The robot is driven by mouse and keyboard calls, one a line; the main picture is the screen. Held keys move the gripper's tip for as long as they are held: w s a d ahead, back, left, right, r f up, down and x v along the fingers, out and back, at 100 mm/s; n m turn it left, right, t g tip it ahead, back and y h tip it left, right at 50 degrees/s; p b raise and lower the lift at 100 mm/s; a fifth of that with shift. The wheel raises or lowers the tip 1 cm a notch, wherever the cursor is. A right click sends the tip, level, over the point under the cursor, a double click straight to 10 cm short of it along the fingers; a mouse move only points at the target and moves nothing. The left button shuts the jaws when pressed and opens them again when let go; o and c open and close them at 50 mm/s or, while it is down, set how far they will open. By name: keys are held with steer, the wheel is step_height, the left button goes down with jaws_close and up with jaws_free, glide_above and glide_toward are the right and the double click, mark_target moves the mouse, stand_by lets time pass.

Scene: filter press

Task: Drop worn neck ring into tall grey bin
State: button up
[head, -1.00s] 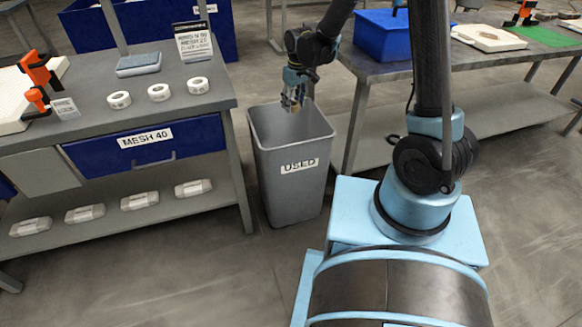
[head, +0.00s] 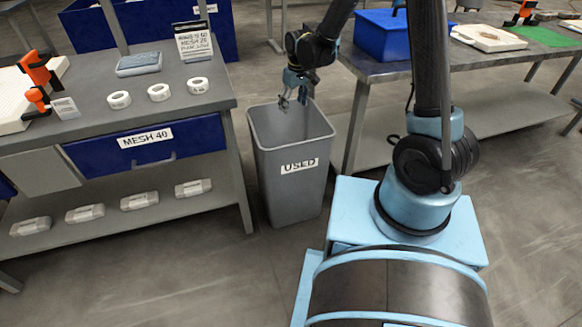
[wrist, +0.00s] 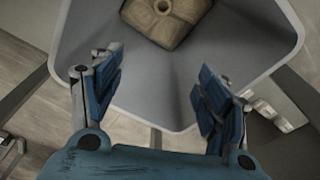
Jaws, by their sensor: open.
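My gripper (head: 291,103) is over the mouth of the tall grey bin (head: 290,190), which is labelled USED. In the wrist view its two blue-padded fingers (wrist: 158,82) are spread apart with nothing between them. The grey bin walls (wrist: 150,85) surround the view below the fingers. Deep in the bin lies a tan, squarish piece (wrist: 172,32) with a small round hole or ring near its middle, cut by the top edge of the picture. I cannot tell whether the worn neck ring is a separate piece there.
A left bench (head: 215,98) holds several white rings, a grey-blue block (head: 139,64) and a sign (head: 193,41). A right table (head: 400,72) beside the bin carries a blue tub (head: 372,36) and a pale plate (head: 489,38). Floor is clear in front.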

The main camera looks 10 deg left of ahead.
step_height(320, 180, up, 12)
steer(key=d, duration=0.1)
steer(key=shift+s+f, duration=0.15)
steer(key=shift+s, duration=0.2)
steer(key=shift+d, duration=0.15)
stand_by(0.4)
